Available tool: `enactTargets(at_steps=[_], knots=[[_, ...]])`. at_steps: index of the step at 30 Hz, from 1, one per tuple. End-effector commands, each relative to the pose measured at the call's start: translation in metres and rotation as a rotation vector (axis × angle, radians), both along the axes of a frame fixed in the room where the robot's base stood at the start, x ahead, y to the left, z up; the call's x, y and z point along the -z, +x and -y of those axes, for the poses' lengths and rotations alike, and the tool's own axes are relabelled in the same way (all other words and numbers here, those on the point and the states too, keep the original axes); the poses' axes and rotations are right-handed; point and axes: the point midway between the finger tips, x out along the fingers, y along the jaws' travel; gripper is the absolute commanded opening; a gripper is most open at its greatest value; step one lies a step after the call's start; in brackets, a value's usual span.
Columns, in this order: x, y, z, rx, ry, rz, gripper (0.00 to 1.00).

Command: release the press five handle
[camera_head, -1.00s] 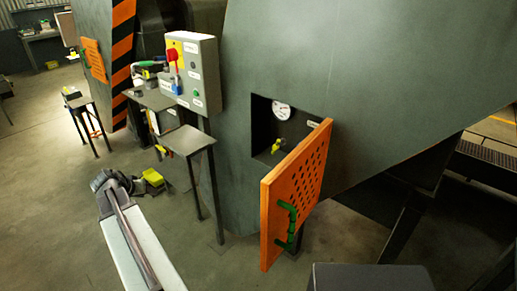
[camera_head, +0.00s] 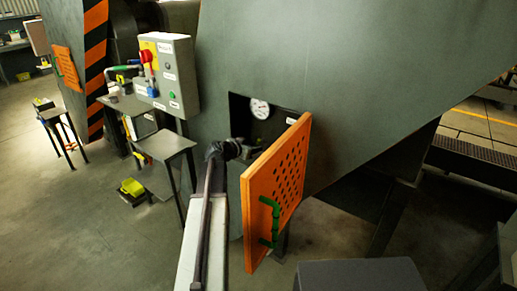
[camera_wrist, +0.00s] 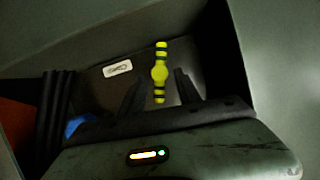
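The press has a dark square recess (camera_head: 238,112) with an orange perforated door (camera_head: 277,185) standing open. A green handle (camera_head: 270,222) is on the door's outer face, with my gripper apart from it. In the wrist view, a yellow valve handle (camera_wrist: 160,72) stands nearly upright inside the recess, by a small white label (camera_wrist: 117,68). My gripper (camera_wrist: 159,88) is open, with a dark finger on each side of the valve handle's lower part and visible gaps on both sides. In the head view, my gripper (camera_head: 247,150) is at the recess opening and hides the valve.
A round gauge (camera_head: 260,109) sits inside the recess, above my gripper. A grey control box (camera_head: 167,73) with a red switch stands left of the recess. Small side tables (camera_head: 163,145) stand below it. The open door is close on my arm's right.

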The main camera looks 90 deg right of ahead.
Motion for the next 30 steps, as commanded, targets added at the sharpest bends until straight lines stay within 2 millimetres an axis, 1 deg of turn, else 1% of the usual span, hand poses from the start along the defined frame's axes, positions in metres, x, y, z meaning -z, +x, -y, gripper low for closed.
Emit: enactTargets(at_steps=[1,6,9,14,15,17,18,19,30], knots=[[0.008,-0.006,0.011,0.002,0.001,-0.001,0.4],[0.018,-0.02,0.032,0.0,0.0,0.0,0.4],[0.019,-0.024,0.036,0.0,0.0,0.0,0.4],[0.018,-0.024,0.035,0.0,0.001,-0.001,0.4],[0.018,-0.024,0.035,-0.001,0.0,-0.001,0.37],[0.018,-0.024,0.035,-0.001,0.0,-0.001,0.2],[0.018,-0.024,0.035,-0.001,0.0,-0.001,0.09],[0.018,-0.024,0.035,-0.001,0.0,-0.001,0.01],[0.018,-0.024,0.035,0.001,0.001,-0.001,0.0]])
